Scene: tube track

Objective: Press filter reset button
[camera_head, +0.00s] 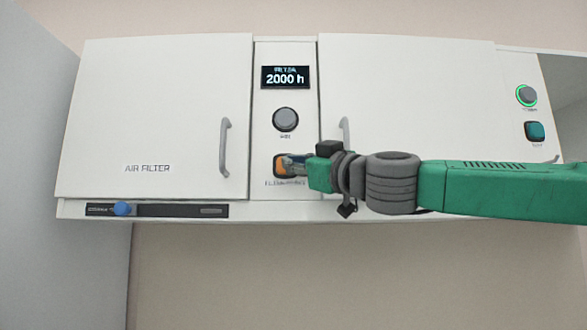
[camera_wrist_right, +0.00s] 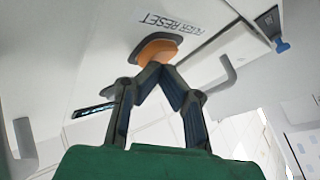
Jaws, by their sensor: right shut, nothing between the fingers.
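The orange filter reset button (camera_head: 279,167) sits low on the narrow centre panel, partly hidden behind my right gripper (camera_head: 293,161). In the right wrist view the orange button (camera_wrist_right: 157,48) shows in a dark surround, beside the label "FILTER RESET". The closed fingertips of my right gripper (camera_wrist_right: 153,72) meet right at the button's edge with nothing between them. Whether they touch it or stop just short, I cannot tell. My left gripper is not in view.
Above the button are a grey round knob (camera_head: 285,119) and a display (camera_head: 285,77) reading "2000 h". Cabinet doors with handles (camera_head: 225,147) flank the panel. A blue slider knob (camera_head: 122,208) is at lower left. A green-ringed button (camera_head: 526,96) and teal button (camera_head: 535,131) are at right.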

